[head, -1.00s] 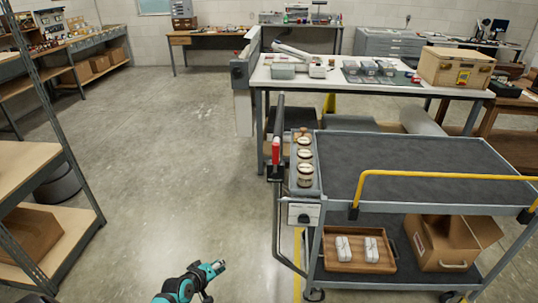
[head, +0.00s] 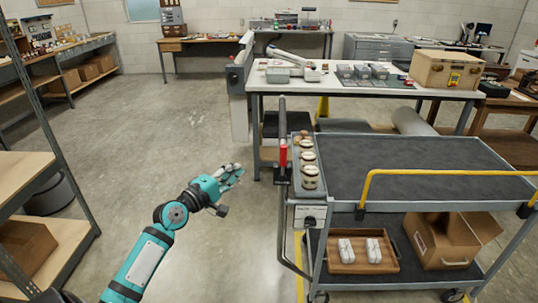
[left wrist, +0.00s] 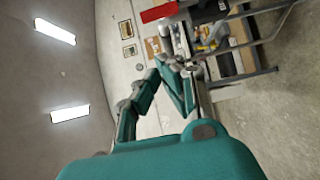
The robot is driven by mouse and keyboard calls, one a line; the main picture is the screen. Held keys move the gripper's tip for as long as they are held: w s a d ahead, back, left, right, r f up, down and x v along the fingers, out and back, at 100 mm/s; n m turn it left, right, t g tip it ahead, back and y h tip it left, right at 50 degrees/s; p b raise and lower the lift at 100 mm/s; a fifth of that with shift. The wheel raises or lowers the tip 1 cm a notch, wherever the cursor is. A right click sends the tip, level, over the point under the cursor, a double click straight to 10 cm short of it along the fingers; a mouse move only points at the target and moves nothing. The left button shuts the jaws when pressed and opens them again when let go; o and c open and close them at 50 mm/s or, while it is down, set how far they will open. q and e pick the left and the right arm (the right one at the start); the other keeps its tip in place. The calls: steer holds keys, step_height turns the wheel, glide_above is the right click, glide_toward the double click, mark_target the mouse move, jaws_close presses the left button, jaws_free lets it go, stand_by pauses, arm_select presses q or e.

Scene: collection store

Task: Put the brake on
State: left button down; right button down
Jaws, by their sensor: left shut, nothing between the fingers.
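A cart (head: 440,165) with a grey top stands at the right in the head view. At its left end is a dark upright bar with a red grip (head: 283,153), which looks like the brake lever. A red piece (left wrist: 160,12) also shows at the top of the left wrist view. My left gripper (head: 238,172) is shut and empty, left of the red grip and apart from it. Its teal fingers also show in the left wrist view (left wrist: 183,88). My right gripper is not in view.
Several round tins (head: 308,165) stand in a narrow tray along the cart's left end. A wooden tray (head: 345,268) and a cardboard box (head: 445,243) are on the lower shelf. A shelf rack (head: 45,190) stands at left. The floor between is clear.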

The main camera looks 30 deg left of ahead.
mark_target(283, 162)
arm_select(q)
steer(key=w+d+p, duration=0.3)
steer(key=w, duration=0.9)
steer(key=shift+w+d, duration=0.15)
steer(key=shift+w, duration=0.15)
steer(key=shift+w, duration=0.15)
